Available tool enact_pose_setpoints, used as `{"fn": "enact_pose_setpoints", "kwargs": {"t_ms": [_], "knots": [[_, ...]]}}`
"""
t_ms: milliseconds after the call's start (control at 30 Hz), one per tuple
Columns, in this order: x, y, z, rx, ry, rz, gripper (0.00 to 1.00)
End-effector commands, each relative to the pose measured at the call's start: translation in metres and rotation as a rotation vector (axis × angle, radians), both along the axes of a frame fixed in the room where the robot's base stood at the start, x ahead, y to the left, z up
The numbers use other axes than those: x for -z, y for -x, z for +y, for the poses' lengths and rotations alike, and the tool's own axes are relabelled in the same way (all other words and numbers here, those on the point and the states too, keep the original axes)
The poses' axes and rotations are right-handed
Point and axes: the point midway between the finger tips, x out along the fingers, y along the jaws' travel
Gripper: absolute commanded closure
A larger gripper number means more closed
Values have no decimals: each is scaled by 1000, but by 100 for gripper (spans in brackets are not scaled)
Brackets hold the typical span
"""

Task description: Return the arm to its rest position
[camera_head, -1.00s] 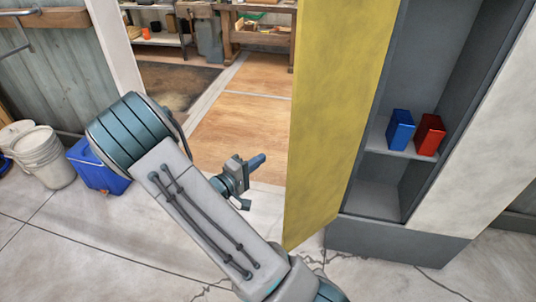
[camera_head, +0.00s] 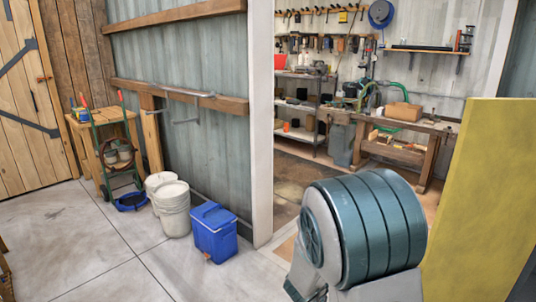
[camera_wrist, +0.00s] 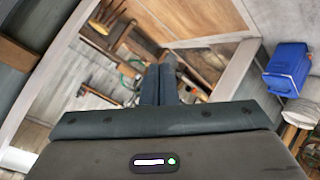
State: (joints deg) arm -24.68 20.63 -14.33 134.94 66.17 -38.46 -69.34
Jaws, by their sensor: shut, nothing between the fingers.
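My gripper (camera_wrist: 160,75) shows in the wrist view, its two dark fingers together with nothing between them. The fingers point toward the workshop opening, well apart from anything there. In the head view, one large teal joint of my arm fills the lower right, in front of the opening. The rest of my arm and my gripper are out of that view.
A yellow door panel (camera_head: 480,190) stands close on the right. A blue cooler (camera_head: 214,236) and white buckets (camera_head: 173,210) stand by the wall. A workbench (camera_head: 410,125) is beyond the opening.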

Motion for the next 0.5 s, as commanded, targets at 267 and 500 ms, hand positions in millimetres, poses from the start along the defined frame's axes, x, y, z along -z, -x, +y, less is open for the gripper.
{"fn": "enact_pose_setpoints", "kwargs": {"t_ms": [267,500], "knots": [[-56,23,59,-196,-490,2,100],[-95,94,81,-263,-707,169,100]]}}
